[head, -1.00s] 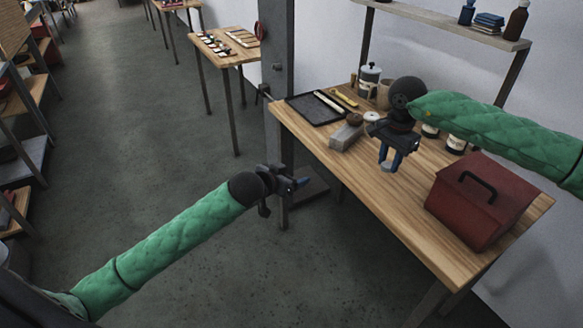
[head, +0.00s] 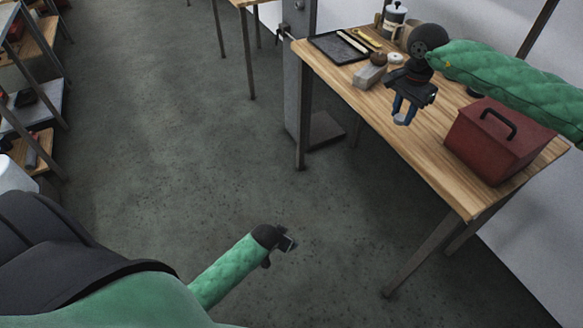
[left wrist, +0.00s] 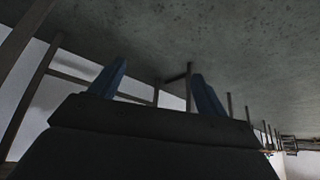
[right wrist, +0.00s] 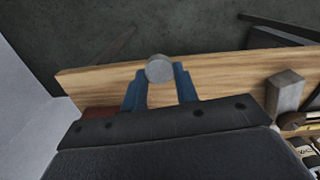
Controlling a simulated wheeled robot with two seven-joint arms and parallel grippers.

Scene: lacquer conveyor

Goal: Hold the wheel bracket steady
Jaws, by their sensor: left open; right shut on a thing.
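My right gripper (head: 404,116) hangs over the wooden workbench, fingers pointing down. In the right wrist view its blue fingers (right wrist: 160,84) are shut on a round grey piece (right wrist: 159,69), whose flat end shows between the tips. The rest of that piece is hidden, and I cannot tell whether it is the wheel bracket. No other thing is clearly a wheel bracket. My left gripper (head: 287,242) is low over the bare floor, left of the bench. In the left wrist view its blue fingers (left wrist: 158,82) are wide apart with nothing between them.
The workbench (head: 400,140) carries a red toolbox (head: 497,140) at the near right. A dark tray (head: 338,47), a grey block (head: 370,77) and jars lie toward the far end. A steel post (head: 300,100) stands beside the bench. Shelving (head: 35,100) lines the left; the floor between is clear.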

